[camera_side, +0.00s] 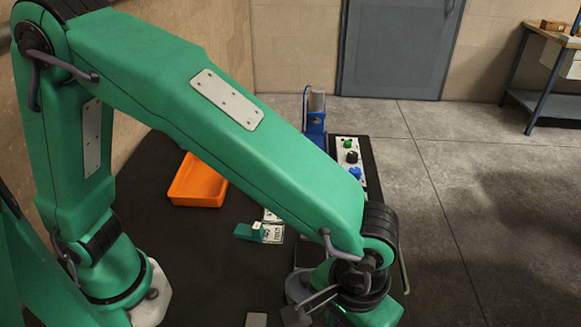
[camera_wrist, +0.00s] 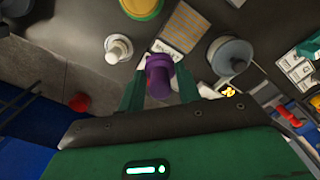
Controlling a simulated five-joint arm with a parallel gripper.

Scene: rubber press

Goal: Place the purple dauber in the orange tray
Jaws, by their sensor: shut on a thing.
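The purple dauber (camera_wrist: 158,78) is between the two green fingers of my gripper (camera_wrist: 160,84) in the wrist view, and the gripper is shut on it. In the side view my gripper is at the bottom right, and the dauber does not show there. The orange tray (camera_side: 198,182) lies on the dark table left of centre in the side view, behind my upper arm link and well to the left of my gripper. Its visible inside looks empty.
A green block (camera_side: 249,231) and printed cards (camera_side: 272,229) lie between tray and gripper. A knob panel (camera_side: 350,160) and a blue device (camera_side: 314,122) stand at the back right. The wrist view shows a white knobbed piece (camera_wrist: 118,47) and a grey round piece (camera_wrist: 230,55) nearby.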

